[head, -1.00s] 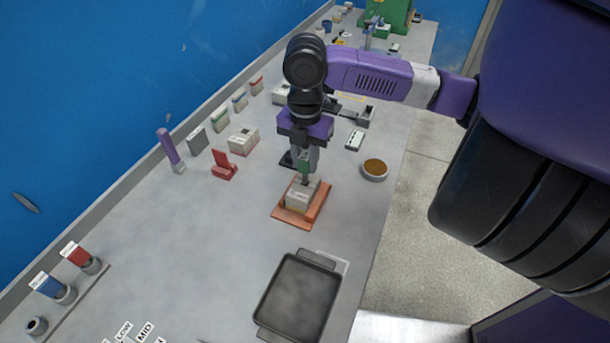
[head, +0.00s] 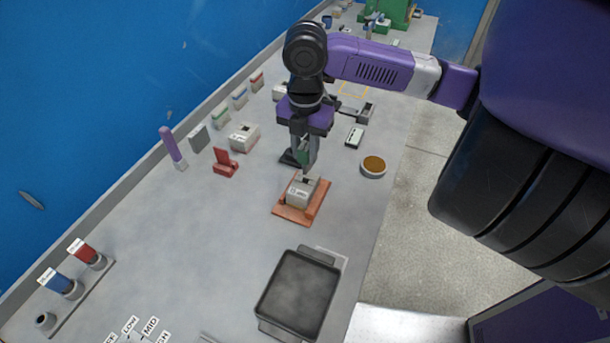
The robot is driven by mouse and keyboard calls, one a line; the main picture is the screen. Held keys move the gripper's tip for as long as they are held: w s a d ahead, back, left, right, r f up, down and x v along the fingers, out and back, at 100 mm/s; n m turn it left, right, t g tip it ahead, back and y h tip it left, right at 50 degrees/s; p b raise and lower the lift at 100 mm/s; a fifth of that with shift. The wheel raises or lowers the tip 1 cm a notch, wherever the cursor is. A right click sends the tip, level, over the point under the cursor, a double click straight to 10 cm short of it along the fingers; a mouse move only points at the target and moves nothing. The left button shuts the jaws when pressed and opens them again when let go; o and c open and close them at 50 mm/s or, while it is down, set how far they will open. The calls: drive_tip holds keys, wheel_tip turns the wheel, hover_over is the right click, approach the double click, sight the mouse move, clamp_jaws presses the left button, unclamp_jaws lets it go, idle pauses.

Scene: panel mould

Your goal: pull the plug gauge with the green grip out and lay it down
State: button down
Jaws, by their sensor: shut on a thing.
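My gripper (head: 305,154) is shut on the green grip (head: 303,157) of the plug gauge, pointing down over the grey block. The grip is mostly hidden between the fingers. The grey block (head: 299,194) sits on an orange plate (head: 288,214) in the middle of the bench. A dark spot or short shaft shows at the block's top below the grip. I cannot tell whether the gauge's lower end is still in the block or just clear of it.
A dark tray (head: 298,293) lies nearer on the bench, with bare bench to its left. A round dish of brown material (head: 373,166) stands right of the block. A red stand (head: 225,164) and a purple-handled tool (head: 172,147) stand to the left.

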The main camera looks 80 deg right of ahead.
drive_tip(key=shift+r, duration=0.15)
drive_tip(key=shift+r+p, duration=1.45)
drive_tip(key=shift+r, duration=0.4)
